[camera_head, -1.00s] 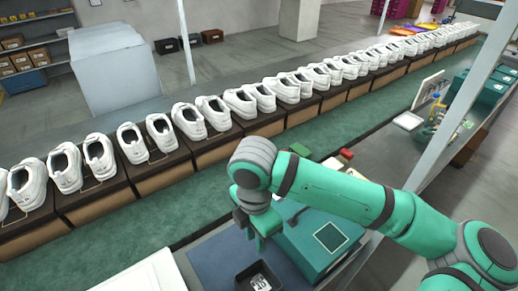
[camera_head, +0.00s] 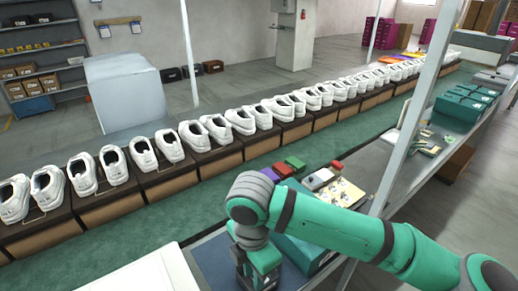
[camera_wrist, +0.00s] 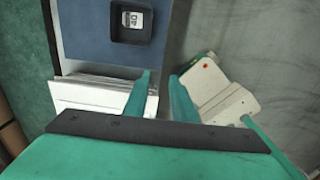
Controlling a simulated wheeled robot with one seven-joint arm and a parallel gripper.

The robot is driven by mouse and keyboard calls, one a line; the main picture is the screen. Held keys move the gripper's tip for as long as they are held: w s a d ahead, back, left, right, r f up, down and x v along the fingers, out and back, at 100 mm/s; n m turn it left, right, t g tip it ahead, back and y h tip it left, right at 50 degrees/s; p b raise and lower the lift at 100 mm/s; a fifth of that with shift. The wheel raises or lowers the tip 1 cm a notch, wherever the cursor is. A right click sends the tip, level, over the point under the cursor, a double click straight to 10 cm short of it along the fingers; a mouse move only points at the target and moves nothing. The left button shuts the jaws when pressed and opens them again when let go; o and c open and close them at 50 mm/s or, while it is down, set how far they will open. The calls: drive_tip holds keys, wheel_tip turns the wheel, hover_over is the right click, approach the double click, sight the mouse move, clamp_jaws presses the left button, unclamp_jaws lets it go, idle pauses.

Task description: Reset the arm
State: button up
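My arm reaches in from the lower right of the head view, over the workbench. My gripper (camera_wrist: 160,75) points down, and in the wrist view its two green fingers stand apart with an empty gap between them. In the head view the gripper is low in the picture above the blue mat (camera_head: 212,262), and its fingertips are not clear. A small black tray (camera_wrist: 115,30) with a white label marked 40 lies on the blue mat in the wrist view, apart from the fingers.
White shoes (camera_head: 112,165) stand in a long row on brown boxes along the green conveyor (camera_head: 150,222) behind the bench. A teal box (camera_head: 295,253) is partly hidden by my arm. A white pole (camera_head: 408,105) rises at right. Small coloured items (camera_head: 294,163) lie beyond the arm.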

drive_tip(key=w+a+r+m+t+y, duration=0.2)
drive_tip(key=a+r+y, duration=0.25)
drive_tip(key=a, duration=0.45)
drive_tip(key=w+a+r+m+t+y, duration=0.25)
drive_tip(key=a+y, duration=0.35)
drive_tip(key=a, duration=0.3)
drive_tip(key=w+a+r+m+t+y, duration=0.15)
drive_tip(key=a+r+y, duration=0.3)
drive_tip(key=a, duration=0.45)
drive_tip(key=w+d+f+m+t+h, duration=0.2)
drive_tip(key=d+f+m+t+h, duration=0.3)
drive_tip(key=d+f+m+t, duration=0.65)
drive_tip(key=s+d+f+m+h, duration=0.55)
drive_tip(key=s+f+m, duration=0.2)
drive_tip(key=m, duration=0.25)
drive_tip(key=s+d+f+h, duration=0.1)
drive_tip(key=s+d+f, duration=0.2)
drive_tip(key=s, duration=0.5)
drive_tip(key=s+d+f+n+g+h, duration=0.1)
drive_tip(key=s+d, duration=0.3)
drive_tip(key=s, duration=0.4)
drive_tip(key=s+d+f+n+g+h, duration=0.1)
drive_tip(key=s+d+f, duration=0.3)
drive_tip(key=s, duration=0.4)
drive_tip(key=shift+s+f+h, duration=0.35)
drive_tip(key=shift+s+h, duration=0.05)
drive_tip(key=shift+h, duration=0.25)
